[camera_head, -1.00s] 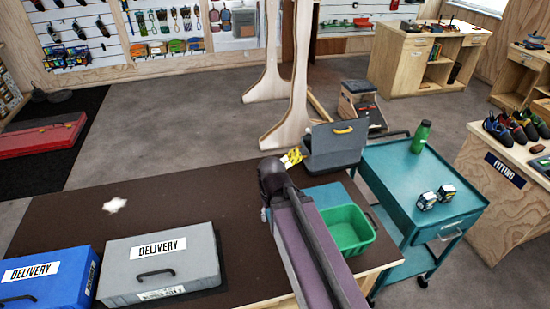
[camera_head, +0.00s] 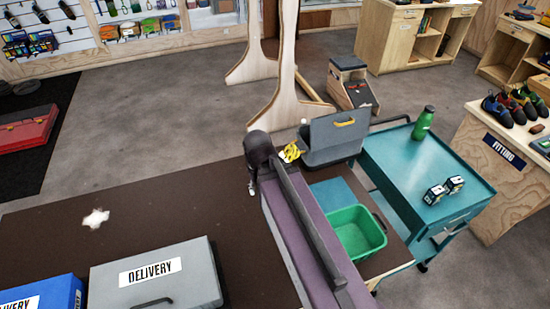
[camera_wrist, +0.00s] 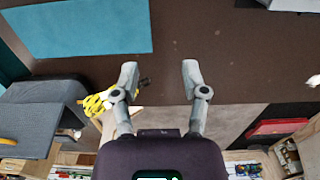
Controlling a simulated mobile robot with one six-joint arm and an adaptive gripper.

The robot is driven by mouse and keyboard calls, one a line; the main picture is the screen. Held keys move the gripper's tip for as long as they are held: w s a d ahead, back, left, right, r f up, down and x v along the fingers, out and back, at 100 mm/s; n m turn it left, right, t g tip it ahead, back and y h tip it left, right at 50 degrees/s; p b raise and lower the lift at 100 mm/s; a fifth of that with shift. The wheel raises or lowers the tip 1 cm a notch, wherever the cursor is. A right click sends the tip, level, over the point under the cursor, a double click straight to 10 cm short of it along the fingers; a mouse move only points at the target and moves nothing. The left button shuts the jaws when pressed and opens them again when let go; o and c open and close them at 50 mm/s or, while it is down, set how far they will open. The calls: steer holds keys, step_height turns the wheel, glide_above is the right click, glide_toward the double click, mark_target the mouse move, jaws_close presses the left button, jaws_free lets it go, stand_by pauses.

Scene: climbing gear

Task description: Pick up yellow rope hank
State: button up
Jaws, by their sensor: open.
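The yellow rope hank (camera_head: 291,152) shows in the head view just right of my arm's dark end, beside the open grey case; my arm may hide part of it. In the wrist view the hank (camera_wrist: 94,105) is left of my left-hand finger, close to the case and the table edge. My gripper (camera_wrist: 158,78) is open, with its two fingers spread apart and only brown tabletop seen between them. It is apart from the hank, to its right in the wrist view. A small dark thing shows beside the left-hand fingertip.
The open grey case (camera_head: 335,140) stands at the table's far edge. A teal mat (camera_wrist: 80,32) and a green bin (camera_head: 357,232) are to my arm's right in the head view. A grey delivery box (camera_head: 155,278) is at the front left. The brown tabletop (camera_head: 150,195) is largely clear.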

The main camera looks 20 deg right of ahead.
steer(key=shift+w+d, duration=0.15)
steer(key=shift+d, duration=0.05)
steer(key=o, duration=0.5)
steer(key=shift+d, duration=0.1)
steer(key=shift+c, duration=0.2)
steer(key=shift+o, duration=0.7)
steer(key=shift+w, duration=0.2)
steer(key=n+b, duration=0.6)
steer(key=n, duration=1.2)
glide_toward(280, 152)
steer(key=shift+s+a+r, duration=0.25)
steer(key=shift+s+r, duration=0.1)
steer(key=shift+s, duration=0.1)
steer(key=shift+s+a+r, duration=0.2)
steer(key=shift+s+r, duration=0.1)
steer(key=shift+s, duration=0.15)
steer(key=shift+f, duration=0.1)
step_height(280, 152, down, 8)
steer(key=b, duration=0.8)
steer(key=shift+f, duration=0.2)
steer(key=shift+f+b, duration=0.15)
steer(key=shift+b, duration=0.15)
